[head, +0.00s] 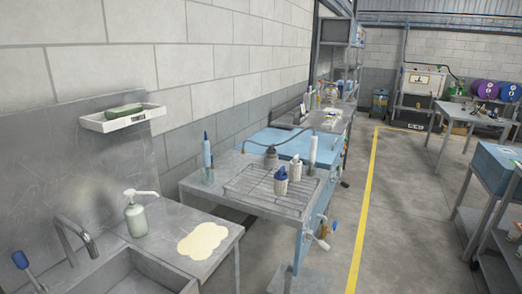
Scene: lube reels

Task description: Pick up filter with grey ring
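Several small filter-like canisters stand on and around a wire rack (262,197) on a grey metal bench in the middle of the view. One is white with a blue top (280,182). A white canister (295,169) stands just behind it, and a dark grey one (271,157) is at the back. They are too small for me to tell which has a grey ring. My gripper is not in view.
A near sink counter holds a soap pump bottle (135,214), a tap (76,236) and a cream spill (203,241). A wall shelf (122,118) is above. Clear floor with a yellow line (363,205) runs right of the benches. A blue-topped cart (496,165) stands far right.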

